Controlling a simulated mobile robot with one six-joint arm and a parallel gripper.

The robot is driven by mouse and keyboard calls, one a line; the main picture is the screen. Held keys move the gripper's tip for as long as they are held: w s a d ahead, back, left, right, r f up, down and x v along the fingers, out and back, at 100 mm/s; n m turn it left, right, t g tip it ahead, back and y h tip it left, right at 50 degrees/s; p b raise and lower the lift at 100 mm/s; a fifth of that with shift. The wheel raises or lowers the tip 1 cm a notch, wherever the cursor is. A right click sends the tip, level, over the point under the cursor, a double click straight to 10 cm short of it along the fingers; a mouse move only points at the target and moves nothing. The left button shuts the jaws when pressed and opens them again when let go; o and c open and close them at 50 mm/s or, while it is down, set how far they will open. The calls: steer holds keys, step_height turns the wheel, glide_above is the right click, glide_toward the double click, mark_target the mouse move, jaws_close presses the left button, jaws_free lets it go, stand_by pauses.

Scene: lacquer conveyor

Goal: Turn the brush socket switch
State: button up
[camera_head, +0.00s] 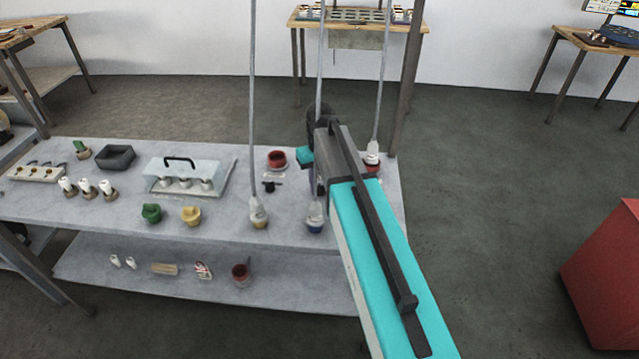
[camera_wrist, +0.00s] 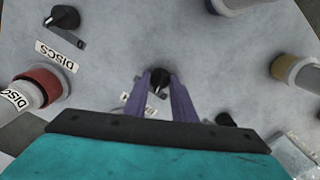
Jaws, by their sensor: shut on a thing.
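In the wrist view a small black rotary knob (camera_wrist: 159,79) with a pale pointer mark stands on the grey tabletop. My gripper (camera_wrist: 159,86) has its two purple fingers around it, one on each side, closed on it. A white label (camera_wrist: 137,104) beside the knob is partly covered by a finger, so I cannot read it. In the head view my gripper (camera_head: 313,180) is at the right end of the table, and the arm hides the gripped knob.
Another black knob (camera_wrist: 63,17) has a label reading DISCS. A red-collared socket (camera_wrist: 42,86), a yellow-collared one (camera_wrist: 290,70) and a further black knob (camera_wrist: 225,119) surround the fingers. In the head view, hanging hoses (camera_head: 253,100) and a clear-covered box (camera_head: 185,178) stand left of the arm.

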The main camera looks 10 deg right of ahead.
mark_target(320, 186)
steer(key=n, duration=0.3)
steer(key=shift+n, duration=0.4)
stand_by(0.3)
steer(key=o, duration=1)
steer(key=shift+o, duration=0.2)
steer(key=shift+r, duration=0.1)
step_height(320, 186, up, 14)
steer(key=b, duration=0.2)
steer(key=shift+f, duration=0.2)
